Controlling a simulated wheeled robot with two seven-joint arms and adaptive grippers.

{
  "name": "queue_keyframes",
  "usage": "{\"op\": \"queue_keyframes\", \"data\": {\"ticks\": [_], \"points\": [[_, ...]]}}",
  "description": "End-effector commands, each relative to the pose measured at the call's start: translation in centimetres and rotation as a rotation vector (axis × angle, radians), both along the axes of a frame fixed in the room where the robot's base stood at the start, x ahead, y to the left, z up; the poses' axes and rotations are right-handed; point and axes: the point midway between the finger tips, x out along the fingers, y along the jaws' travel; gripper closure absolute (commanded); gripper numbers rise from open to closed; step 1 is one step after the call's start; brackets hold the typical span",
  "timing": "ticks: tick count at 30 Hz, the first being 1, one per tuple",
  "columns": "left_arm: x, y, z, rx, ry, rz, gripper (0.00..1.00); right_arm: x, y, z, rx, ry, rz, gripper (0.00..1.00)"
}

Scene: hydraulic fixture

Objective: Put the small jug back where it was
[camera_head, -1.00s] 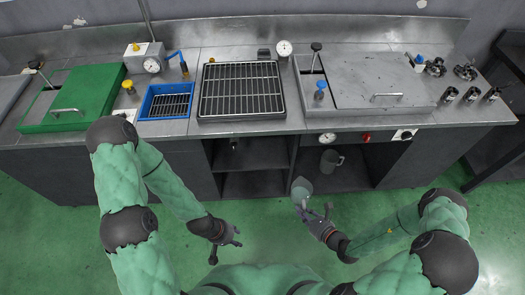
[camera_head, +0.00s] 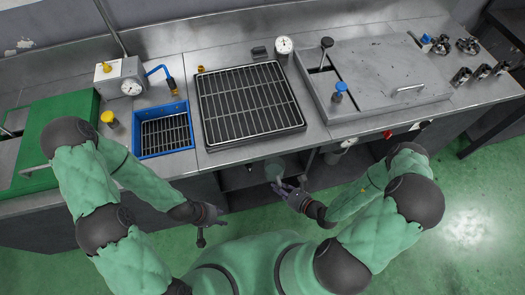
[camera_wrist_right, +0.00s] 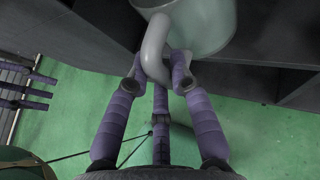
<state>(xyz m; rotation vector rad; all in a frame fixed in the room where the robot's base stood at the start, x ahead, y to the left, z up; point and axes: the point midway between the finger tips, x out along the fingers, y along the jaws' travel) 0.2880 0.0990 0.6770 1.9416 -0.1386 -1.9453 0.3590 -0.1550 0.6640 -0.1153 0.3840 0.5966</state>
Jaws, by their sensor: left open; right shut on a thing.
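The small jug (camera_head: 274,170) is a grey-green, translucent-looking vessel at the front of the open shelf under the counter. My right gripper (camera_head: 285,187) is shut on its handle. In the right wrist view, the fingers (camera_wrist_right: 160,68) close around the curved grey handle, and the jug body (camera_wrist_right: 205,25) is cut off by the top edge. The jug is close to the dark shelf edge; I cannot tell whether it touches. My left gripper (camera_head: 203,235) is open and empty, low over the floor at the left.
The open shelf (camera_head: 238,178) lies below the counter's front edge. On the counter are a black grate (camera_head: 250,100), a blue basin (camera_head: 165,130), a green lid (camera_head: 60,140) and a grey lid plate (camera_head: 385,75). A round gauge (camera_head: 348,142) sits on the front face. Green floor is clear at right.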

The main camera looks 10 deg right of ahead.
Motion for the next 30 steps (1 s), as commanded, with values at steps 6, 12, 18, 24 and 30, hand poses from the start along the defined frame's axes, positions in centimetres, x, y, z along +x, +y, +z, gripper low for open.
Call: {"op": "queue_keyframes", "data": {"ticks": [6,12,18,24,30], "points": [[-0.1,0.0,-1.2,-0.001,0.002,-0.002,0.57,2.9,-0.7,-1.6,-0.004,-0.005,0.005,1.00],[-0.1,0.0,-2.7,0.000,0.002,-0.001,0.57,7.1,-1.7,-3.5,-0.004,-0.005,0.004,1.00],[-0.1,0.0,-4.5,0.000,0.002,-0.001,0.57,10.4,-2.5,-6.5,-0.001,-0.002,0.002,1.00],[-0.1,0.0,-5.7,0.000,0.002,-0.001,0.57,12.3,-3.0,-8.7,-0.002,-0.001,0.001,1.00],[-0.1,0.0,-6.0,0.000,0.001,0.000,0.57,13.0,-3.2,-9.4,0.000,-0.001,0.000,1.00]]}}
